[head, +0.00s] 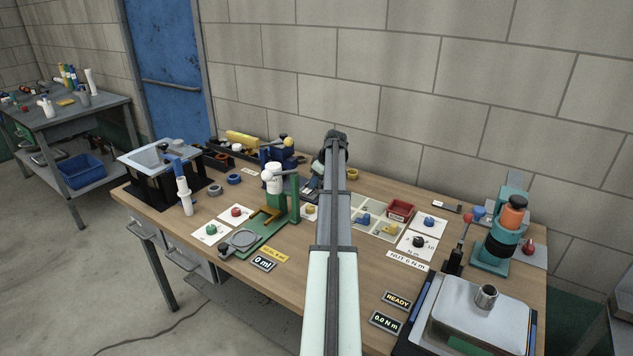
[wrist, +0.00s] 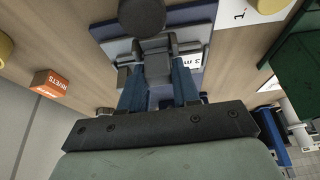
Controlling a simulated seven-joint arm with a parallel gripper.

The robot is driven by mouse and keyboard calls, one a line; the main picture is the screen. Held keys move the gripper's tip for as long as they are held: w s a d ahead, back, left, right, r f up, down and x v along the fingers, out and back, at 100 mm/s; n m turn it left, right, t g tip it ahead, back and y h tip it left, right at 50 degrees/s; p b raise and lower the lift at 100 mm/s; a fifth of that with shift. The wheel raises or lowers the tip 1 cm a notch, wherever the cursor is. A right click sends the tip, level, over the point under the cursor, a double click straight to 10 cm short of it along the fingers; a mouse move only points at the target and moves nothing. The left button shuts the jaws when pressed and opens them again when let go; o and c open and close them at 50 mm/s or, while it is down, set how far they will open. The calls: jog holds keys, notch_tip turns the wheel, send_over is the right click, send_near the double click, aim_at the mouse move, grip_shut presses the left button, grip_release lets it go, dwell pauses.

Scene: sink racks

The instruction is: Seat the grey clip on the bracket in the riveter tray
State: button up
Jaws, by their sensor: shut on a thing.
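In the wrist view my gripper (wrist: 158,78) has its two blue fingers shut on a small grey piece, which I take to be the grey clip (wrist: 156,66). Just beyond it is a blue-grey stepped tray (wrist: 206,30) with a white label, partly hidden behind the clip and fingers. A dark round part (wrist: 141,16) stands over the tray at the top. I cannot make out the bracket, nor whether the clip touches anything. In the head view my arm hides the fingers and the clip; a blue riveter-like tool (head: 275,153) stands left of the arm's end.
An orange rivets box (wrist: 52,86) lies left in the wrist view. In the head view a green press (head: 293,200) stands close left of my arm. A sectioned tray (head: 378,232) and a red bin (head: 400,210) are to the right.

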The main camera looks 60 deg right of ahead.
jog(key=o, duration=1.1)
jog(key=shift+r, duration=0.1)
jog(key=v, duration=1.3)
jog(key=shift+r, duration=0.3)
